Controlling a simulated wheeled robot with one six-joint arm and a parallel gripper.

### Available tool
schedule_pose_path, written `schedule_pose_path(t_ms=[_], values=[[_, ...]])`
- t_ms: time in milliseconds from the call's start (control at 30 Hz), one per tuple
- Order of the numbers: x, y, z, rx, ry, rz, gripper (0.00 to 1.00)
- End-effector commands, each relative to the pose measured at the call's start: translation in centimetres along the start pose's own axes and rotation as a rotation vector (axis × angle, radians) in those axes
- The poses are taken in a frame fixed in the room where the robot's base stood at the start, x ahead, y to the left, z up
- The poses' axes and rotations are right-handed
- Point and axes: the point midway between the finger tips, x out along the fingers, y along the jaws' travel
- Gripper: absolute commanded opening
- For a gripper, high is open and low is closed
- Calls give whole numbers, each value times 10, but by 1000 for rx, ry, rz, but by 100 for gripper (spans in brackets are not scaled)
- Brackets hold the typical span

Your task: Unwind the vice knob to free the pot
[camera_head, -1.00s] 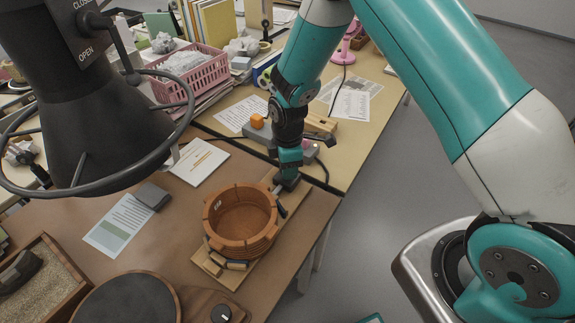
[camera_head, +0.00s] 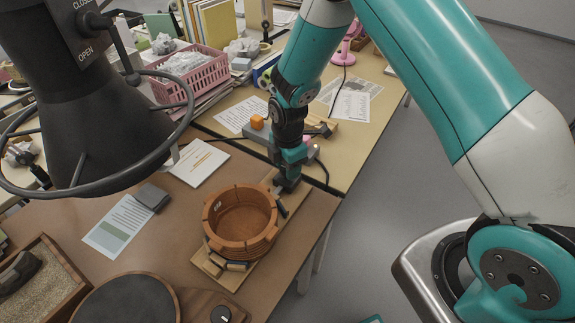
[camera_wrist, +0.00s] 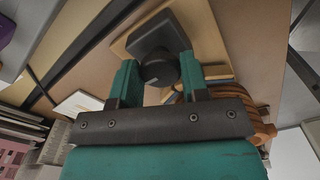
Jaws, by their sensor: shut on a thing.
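The brown ribbed pot (camera_head: 241,222) stands upright on the wooden base of the vice (camera_head: 228,279) near the table's right edge. Its side also shows at the right of the wrist view (camera_wrist: 263,127). The dark round knob (camera_wrist: 160,70) is at the vice's far end, against a dark block (camera_wrist: 160,35). My gripper (camera_head: 287,183) is at that end, just behind the pot. In the wrist view, its teal fingers are on both sides of the knob, shut on it. In the head view my gripper hides the knob.
A dark wheel on a black column (camera_head: 100,150) fills the upper left. A sand tray (camera_head: 45,285) and a dark round disc (camera_head: 128,300) lie in front. A grey block (camera_head: 152,197) and papers lie left of the pot. Floor is open at right.

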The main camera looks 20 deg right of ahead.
Motion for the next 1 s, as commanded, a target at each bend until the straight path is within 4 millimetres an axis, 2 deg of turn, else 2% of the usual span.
schedule_pose_path(t_ms=[133,167,200,267,533,667,767,1000], values=[[0,-1,0,-1,-1,-2,18],[0,-1,0,-1,-1,-2,46],[0,-1,0,-1,-1,-2,55],[0,0,0,-1,-1,-2,67],[-1,0,0,0,0,0,67],[-9,1,0,0,0,3,67],[-25,1,0,0,0,5,67],[-86,1,0,0,0,7,67]])
